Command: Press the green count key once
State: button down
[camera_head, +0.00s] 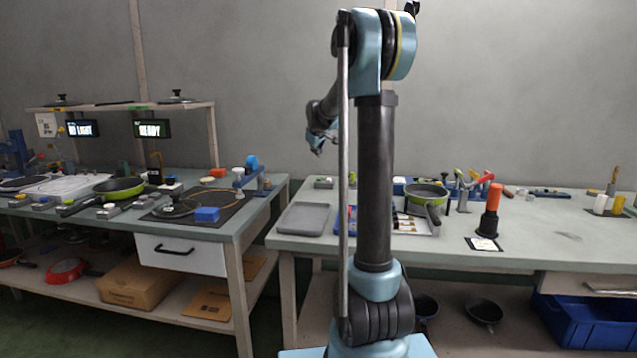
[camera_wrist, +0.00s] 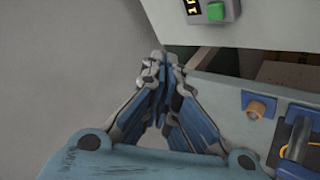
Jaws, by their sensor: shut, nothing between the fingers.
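The green count key (camera_wrist: 215,11) shows at the top of the wrist view, on a small grey unit (camera_wrist: 232,10) with a dark display and yellow characters, partly cut off by the frame edge. My gripper (camera_wrist: 160,66) is shut and empty, its fingertips together, below and left of the key in that view and apart from it. In the head view my gripper (camera_head: 317,149) hangs in the air at the end of my raised arm, in front of the wall. I cannot surely pick out the key in the head view.
In the head view a left bench (camera_head: 225,232) carries pans and a blue block (camera_head: 206,214). The right bench (camera_head: 570,258) carries a grey tray (camera_head: 304,219), a green pan (camera_head: 428,193) and an orange-topped black post (camera_head: 491,208). A gap separates the benches.

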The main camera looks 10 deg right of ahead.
jog(key=shift+d+f, duration=0.1)
jog(key=shift+f, duration=3.85)
jog(key=shift+s+f, duration=0.1)
jog(key=shift+f, duration=0.65)
jog(key=shift+r, duration=0.85)
jog(key=shift+r, duration=0.1)
jog(key=shift+r, duration=2.4)
